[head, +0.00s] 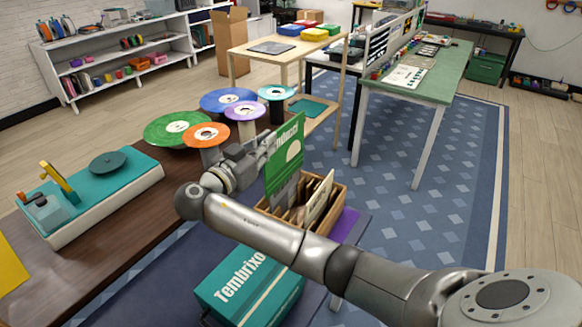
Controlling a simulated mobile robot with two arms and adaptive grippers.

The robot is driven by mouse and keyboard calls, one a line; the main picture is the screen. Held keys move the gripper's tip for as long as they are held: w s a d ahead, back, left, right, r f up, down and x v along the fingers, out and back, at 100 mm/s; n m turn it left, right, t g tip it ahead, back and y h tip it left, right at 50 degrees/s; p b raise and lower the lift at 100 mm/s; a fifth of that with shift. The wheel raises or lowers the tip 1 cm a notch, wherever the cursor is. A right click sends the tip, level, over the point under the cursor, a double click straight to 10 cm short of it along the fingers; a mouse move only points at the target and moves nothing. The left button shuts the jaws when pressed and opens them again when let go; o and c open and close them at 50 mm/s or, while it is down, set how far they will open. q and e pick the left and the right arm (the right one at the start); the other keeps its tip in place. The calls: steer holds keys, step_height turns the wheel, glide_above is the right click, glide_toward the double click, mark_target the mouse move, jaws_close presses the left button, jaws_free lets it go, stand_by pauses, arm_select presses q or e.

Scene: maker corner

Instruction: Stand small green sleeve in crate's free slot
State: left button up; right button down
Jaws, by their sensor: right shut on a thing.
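The small green sleeve (284,160), with a pale half-disc and lettering on its face, is held upright by my right gripper (264,152). The gripper is shut on its left edge. The sleeve is over the back left part of the wooden crate (338,203); whether its lower edge is inside a slot cannot be told. The crate holds a cream sleeve (318,200) leaning at the right and a grey one at the left. My right forearm hides the crate's front, and the free slot cannot be made out. My left gripper is not in view.
Colored records on stands, including a green one (178,129) and an orange one (206,135), are close left of the gripper. A teal turntable (95,196) is on the brown table (130,236). A teal Tembrixo box (250,285) is below my forearm.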

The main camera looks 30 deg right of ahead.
mark_target(281, 150)
steer(key=d+f, duration=0.1)
steer(key=d, duration=0.1)
steer(key=d+f+p, duration=0.1)
steer(key=d+f, duration=0.1)
steer(key=f, duration=0.1)
steer(key=d+f, duration=0.1)
steer(key=shift+d+f, duration=0.3)
steer(key=f, duration=0.2)
steer(key=d+f+p, duration=0.1)
steer(key=f, duration=0.1)
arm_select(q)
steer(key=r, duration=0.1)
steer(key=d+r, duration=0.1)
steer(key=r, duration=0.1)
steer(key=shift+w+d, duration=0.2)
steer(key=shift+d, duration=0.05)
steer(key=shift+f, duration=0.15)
arm_select(e)
steer(key=shift+f, duration=0.15)
